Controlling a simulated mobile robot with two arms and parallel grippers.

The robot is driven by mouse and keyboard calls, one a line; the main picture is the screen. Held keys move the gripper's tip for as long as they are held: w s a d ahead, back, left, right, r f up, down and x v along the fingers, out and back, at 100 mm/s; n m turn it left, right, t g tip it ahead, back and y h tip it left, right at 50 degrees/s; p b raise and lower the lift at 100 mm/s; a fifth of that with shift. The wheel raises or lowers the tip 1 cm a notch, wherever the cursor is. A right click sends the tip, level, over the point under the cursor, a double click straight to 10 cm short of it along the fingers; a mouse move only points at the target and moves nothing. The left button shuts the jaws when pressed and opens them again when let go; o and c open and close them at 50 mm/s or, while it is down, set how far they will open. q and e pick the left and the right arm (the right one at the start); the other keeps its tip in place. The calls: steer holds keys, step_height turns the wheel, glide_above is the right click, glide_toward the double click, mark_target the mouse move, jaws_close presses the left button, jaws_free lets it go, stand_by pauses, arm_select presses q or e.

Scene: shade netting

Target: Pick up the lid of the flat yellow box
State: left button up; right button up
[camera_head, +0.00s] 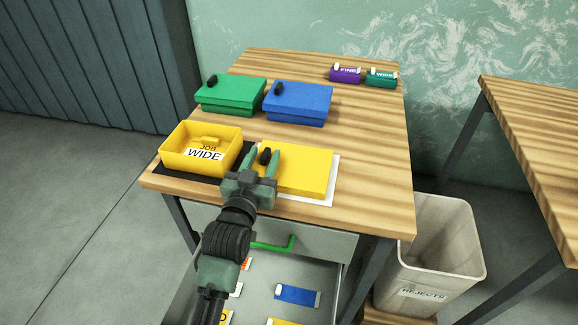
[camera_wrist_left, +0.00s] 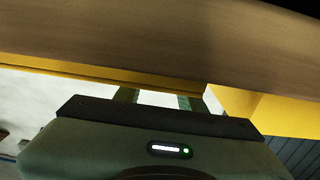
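The flat yellow lid (camera_head: 300,171) lies on a white sheet, right of the open yellow box (camera_head: 222,164). Its black knob (camera_head: 265,155) stands at its left end. The box sits on a black mat and has a label reading "JOB WIDE". My left gripper (camera_head: 261,160) has its two green fingers apart, around the knob in the head view. I cannot tell whether either finger touches it. In the left wrist view the fingers (camera_wrist_left: 158,98) are also apart and partly hidden by the gripper body. My right gripper is not in view.
A green box (camera_head: 230,97) and a blue box (camera_head: 298,102), both lidded, stand behind. Purple (camera_head: 345,74) and teal (camera_head: 381,78) labelled blocks are at the back right. An open drawer (camera_head: 262,280) holds several tags below. A rejects bin (camera_head: 440,240) stands right.

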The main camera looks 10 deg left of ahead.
arm_select(q)
steer(key=c, duration=0.8)
jaws_close()
steer(key=shift+r, duration=0.15)
